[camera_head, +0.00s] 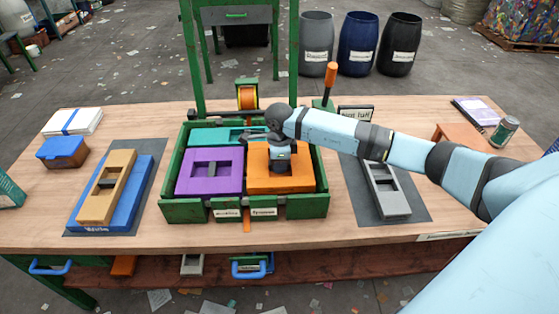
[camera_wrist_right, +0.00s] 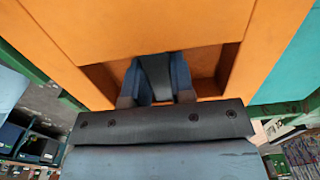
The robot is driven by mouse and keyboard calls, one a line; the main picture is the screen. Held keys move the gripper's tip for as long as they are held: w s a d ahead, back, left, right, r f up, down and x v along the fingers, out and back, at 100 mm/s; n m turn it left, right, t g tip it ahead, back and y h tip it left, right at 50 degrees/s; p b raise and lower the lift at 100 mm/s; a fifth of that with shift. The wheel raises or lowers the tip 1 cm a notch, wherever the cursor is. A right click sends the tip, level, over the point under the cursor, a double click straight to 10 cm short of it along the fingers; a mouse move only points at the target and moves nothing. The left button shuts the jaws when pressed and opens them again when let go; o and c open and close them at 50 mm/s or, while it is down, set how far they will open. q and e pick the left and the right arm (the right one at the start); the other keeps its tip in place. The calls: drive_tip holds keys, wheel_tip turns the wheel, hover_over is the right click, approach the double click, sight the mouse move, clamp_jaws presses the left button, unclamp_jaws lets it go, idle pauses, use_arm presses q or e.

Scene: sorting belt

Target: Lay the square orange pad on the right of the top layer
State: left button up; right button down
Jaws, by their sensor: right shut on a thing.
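The square orange pad (camera_head: 292,183) is in the right half of the green-walled tray (camera_head: 299,207), beside the purple pad (camera_head: 183,172). My right gripper (camera_head: 280,165) reaches down onto the orange pad from above. In the right wrist view its fingers (camera_wrist_right: 157,93) are shut on the dark bar in the recess of the orange pad (camera_wrist_right: 130,25). A teal pad (camera_head: 207,137) lies behind, partly hidden by my wrist; it also shows in the wrist view (camera_wrist_right: 296,70). I cannot tell whether the orange pad rests fully on what is below. My left gripper is not in view.
A tan piece (camera_head: 93,207) lies on a blue pad (camera_head: 132,190) on the left mat. A grey piece (camera_head: 388,200) lies on the right mat under my right arm. Green posts (camera_head: 193,60) rise behind the tray. An orange-handled lever (camera_head: 330,75) stands behind right.

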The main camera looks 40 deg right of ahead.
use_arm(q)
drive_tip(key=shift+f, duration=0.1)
use_arm(e)
drive_tip(key=shift+f, duration=0.1)
drive_tip(key=shift+f+b, duration=0.4)
drive_tip(key=shift+f, duration=0.15)
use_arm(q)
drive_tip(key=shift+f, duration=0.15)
use_arm(e)
drive_tip(key=c, duration=0.9)
unclamp_jaws()
drive_tip(key=shift+r, duration=0.7)
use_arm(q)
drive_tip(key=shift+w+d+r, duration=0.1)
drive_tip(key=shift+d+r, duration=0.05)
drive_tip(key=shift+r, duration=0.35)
use_arm(e)
wheel_tip(320, 180, up, 12)
drive_tip(key=shift+r, duration=0.2)
